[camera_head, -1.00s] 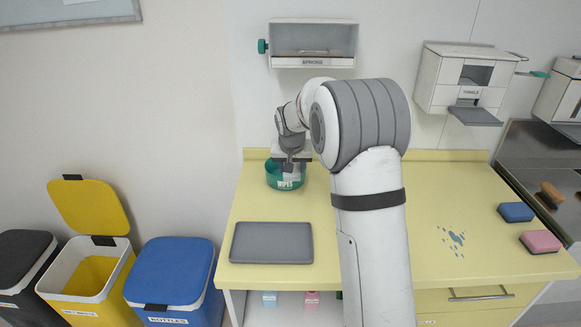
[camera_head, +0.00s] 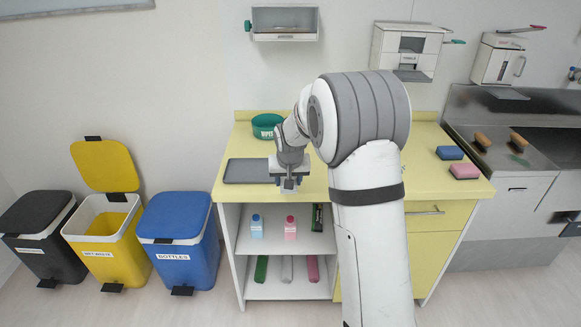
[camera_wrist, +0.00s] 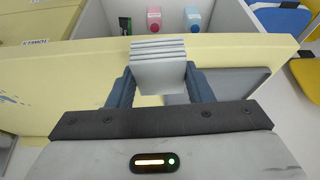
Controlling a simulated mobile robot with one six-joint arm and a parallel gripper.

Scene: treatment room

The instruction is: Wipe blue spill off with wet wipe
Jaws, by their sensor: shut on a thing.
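My gripper (camera_head: 289,180) is over the front edge of the yellow counter, just right of the grey tray (camera_head: 247,172). In the wrist view my gripper (camera_wrist: 160,85) is shut on a pale, folded, layered wet wipe (camera_wrist: 158,66). The green wipes tub (camera_head: 266,126) stands at the back left of the counter. The blue spill (camera_wrist: 10,98) shows as small spots at the left edge of the wrist view.
A blue sponge (camera_head: 450,153) and a pink sponge (camera_head: 466,171) lie at the counter's right end. The open yellow bin (camera_head: 105,235) stands left, between a black bin (camera_head: 38,225) and a blue bin (camera_head: 175,225). Bottles stand on the shelf below the counter.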

